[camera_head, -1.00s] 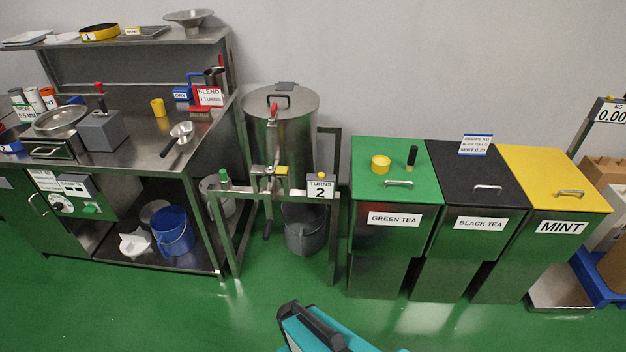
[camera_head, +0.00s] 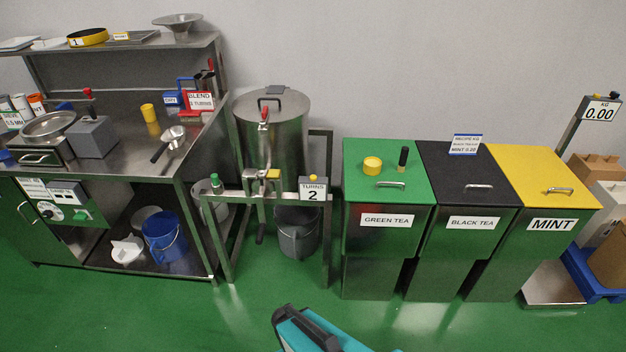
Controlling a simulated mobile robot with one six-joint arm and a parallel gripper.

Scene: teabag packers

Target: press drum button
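The steel drum (camera_head: 283,128) stands in a metal frame (camera_head: 329,225) left of the bins in the head view. Its lid has a dark handle, and a red-tipped lever (camera_head: 264,117) shows at its front. A sign reading TURNS 2 (camera_head: 312,193) sits on the frame's front bar, with a small yellow button (camera_head: 313,178) on top. A green knob (camera_head: 215,182) stands at the bar's left end, and a yellow block (camera_head: 273,174) is near the middle. Which one is the drum button is not marked. My gripper is not in view; only a teal and black part of my body shows at the bottom.
A steel bench (camera_head: 135,175) stands at left. Green tea (camera_head: 394,196), black tea (camera_head: 470,200) and mint (camera_head: 545,190) bins stand close by at right. A grey bucket (camera_head: 298,235) is under the drum. The green floor (camera_head: 240,320) in front is clear.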

